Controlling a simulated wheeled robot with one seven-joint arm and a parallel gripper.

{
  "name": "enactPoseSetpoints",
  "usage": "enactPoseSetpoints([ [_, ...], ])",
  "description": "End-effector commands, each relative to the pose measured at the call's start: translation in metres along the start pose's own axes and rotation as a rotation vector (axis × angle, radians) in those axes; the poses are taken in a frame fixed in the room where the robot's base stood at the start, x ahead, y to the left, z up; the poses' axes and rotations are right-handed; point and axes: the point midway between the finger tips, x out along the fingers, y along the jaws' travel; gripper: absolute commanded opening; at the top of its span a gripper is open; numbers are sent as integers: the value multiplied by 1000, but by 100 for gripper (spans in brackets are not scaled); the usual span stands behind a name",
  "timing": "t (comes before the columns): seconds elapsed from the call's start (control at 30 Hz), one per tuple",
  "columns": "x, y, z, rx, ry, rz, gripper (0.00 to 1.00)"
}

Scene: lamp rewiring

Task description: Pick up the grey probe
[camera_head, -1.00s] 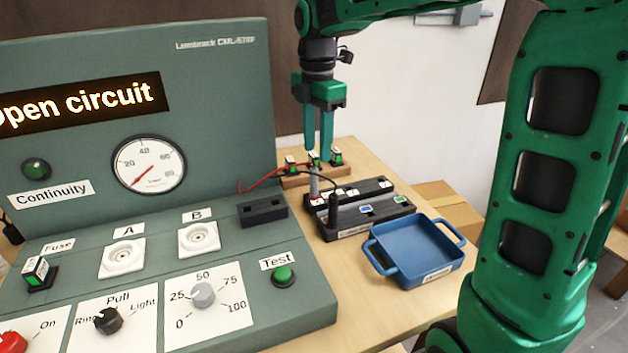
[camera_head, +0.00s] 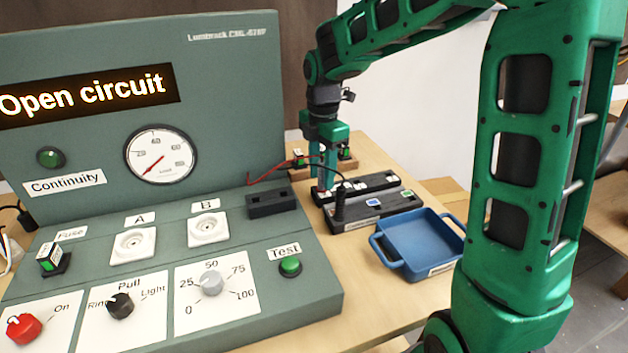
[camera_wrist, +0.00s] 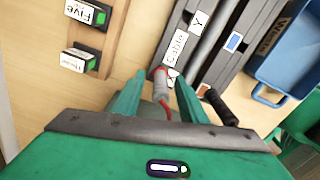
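The grey probe (camera_wrist: 161,80) shows in the wrist view as a short grey handle with a red lead, between the two fingers of my gripper (camera_wrist: 161,85). A gap shows on each side of it, so the fingers are open around it and not closed on it. In the head view my gripper (camera_head: 324,186) points down at the left end of the black cable holder (camera_head: 385,184), and its fingers largely hide the grey probe there. The red lead (camera_head: 268,174) runs left to the test panel.
A black probe (camera_head: 340,206) stands upright close to my gripper's right. Small labelled fuse blocks (camera_wrist: 82,58) sit on a wooden strip behind. A blue tray (camera_head: 418,246) lies at right. The large green test panel (camera_head: 225,95), reading "Open circuit", stands at left.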

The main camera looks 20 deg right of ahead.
Motion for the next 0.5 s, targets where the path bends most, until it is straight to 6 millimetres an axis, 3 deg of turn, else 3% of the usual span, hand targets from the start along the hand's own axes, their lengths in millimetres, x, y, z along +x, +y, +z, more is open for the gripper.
enactPoseSetpoints([
  [0.27,4,0,0,0,0,1,38],
  [0.43,4,0,0,-1,0,1,0],
  [0.5,3,0,0,-1,0,1,0],
])
